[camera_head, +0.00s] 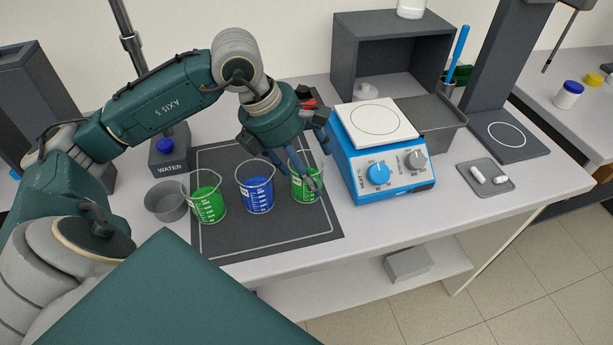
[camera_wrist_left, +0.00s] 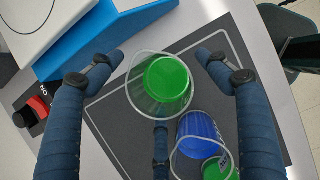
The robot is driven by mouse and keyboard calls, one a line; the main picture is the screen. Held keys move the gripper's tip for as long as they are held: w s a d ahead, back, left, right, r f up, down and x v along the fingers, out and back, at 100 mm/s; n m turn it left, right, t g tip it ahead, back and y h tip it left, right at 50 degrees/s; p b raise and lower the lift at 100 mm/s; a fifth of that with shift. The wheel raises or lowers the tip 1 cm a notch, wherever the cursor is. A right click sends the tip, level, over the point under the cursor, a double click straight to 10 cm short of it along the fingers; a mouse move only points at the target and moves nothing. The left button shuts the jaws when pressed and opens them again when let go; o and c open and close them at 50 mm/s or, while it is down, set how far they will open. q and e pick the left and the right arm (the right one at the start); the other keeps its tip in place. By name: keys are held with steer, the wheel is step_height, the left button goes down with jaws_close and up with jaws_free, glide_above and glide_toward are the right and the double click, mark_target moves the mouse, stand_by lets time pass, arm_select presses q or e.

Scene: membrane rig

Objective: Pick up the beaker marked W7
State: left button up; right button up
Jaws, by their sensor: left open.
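Three glass beakers stand upright on a dark mat (camera_head: 272,238): a left green one (camera_head: 207,204), a middle blue one (camera_head: 258,194) and a right green one (camera_head: 303,192). Their labels are too small to read, so I cannot tell which is W7. My left gripper (camera_head: 311,170) is open at the right green beaker, partly covering it. In the left wrist view this beaker (camera_wrist_left: 166,80) lies between the spread fingers of my gripper (camera_wrist_left: 160,56), with gaps at both sides. The blue beaker (camera_wrist_left: 198,130) and the other green one (camera_wrist_left: 216,168) show below it. My right gripper is not in view.
A blue hotplate stirrer (camera_head: 380,165) stands close right of the right beaker. A grey bowl (camera_head: 165,203) and a WATER box (camera_head: 168,168) are at the left. A small tray (camera_head: 485,176) with white pieces lies at the right. The front of the mat is clear.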

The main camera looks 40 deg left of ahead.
arm_select(q)
steer(key=c, duration=1.3)
steer(key=shift+r, duration=0.1)
